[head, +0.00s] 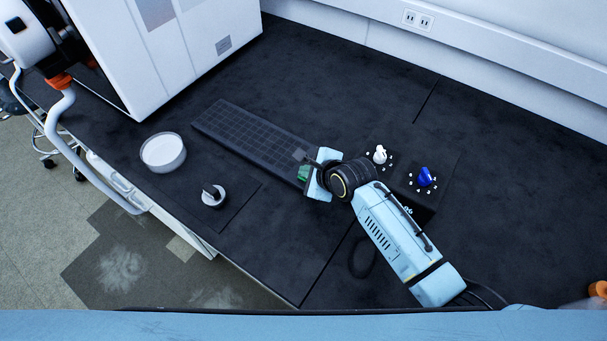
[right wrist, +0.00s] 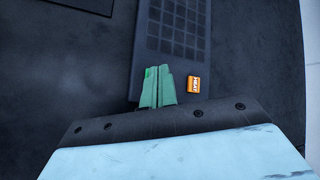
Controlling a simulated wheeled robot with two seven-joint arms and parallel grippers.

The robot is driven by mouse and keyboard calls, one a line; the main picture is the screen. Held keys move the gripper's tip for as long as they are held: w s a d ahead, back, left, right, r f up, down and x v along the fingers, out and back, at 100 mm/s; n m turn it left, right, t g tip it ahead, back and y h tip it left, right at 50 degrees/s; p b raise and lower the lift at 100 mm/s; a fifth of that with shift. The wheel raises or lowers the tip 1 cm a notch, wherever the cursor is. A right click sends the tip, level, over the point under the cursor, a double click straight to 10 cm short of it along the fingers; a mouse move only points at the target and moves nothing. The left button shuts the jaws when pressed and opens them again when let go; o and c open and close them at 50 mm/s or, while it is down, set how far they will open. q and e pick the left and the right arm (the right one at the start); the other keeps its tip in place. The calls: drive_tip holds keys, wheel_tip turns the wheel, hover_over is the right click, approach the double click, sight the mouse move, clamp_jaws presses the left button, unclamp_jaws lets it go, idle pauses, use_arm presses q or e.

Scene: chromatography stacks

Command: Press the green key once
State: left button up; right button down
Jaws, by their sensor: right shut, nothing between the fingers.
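A long dark keypad (head: 240,130) lies on the black bench, with rows of dark keys. My right gripper (head: 304,173) is over its near right end, fingers pointing down. In the right wrist view the green fingers of the right gripper (right wrist: 158,87) are shut together with nothing between them. A small brighter green patch (right wrist: 149,73) shows at the left fingertip; it looks like the green key, mostly hidden behind the fingers. I cannot tell whether the fingertips touch it. An orange key (right wrist: 193,84) with dark lettering is just right of the fingers. My left gripper is not in view.
A control block with a white knob (head: 380,154) and a blue knob (head: 426,177) is right of my right gripper. A white round dish (head: 163,152) and a small round item with a dark top (head: 213,195) stand to the left. A white cabinet (head: 165,50) stands behind.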

drive_tip(key=shift+f, duration=0.4)
idle(0.5)
idle(0.3)
drive_tip(key=shift+r+p, duration=0.85)
drive_tip(key=shift+p, duration=0.25)
wheel_tip(320, 180, up, 5)
drive_tip(key=p, duration=0.6)
idle(0.3)
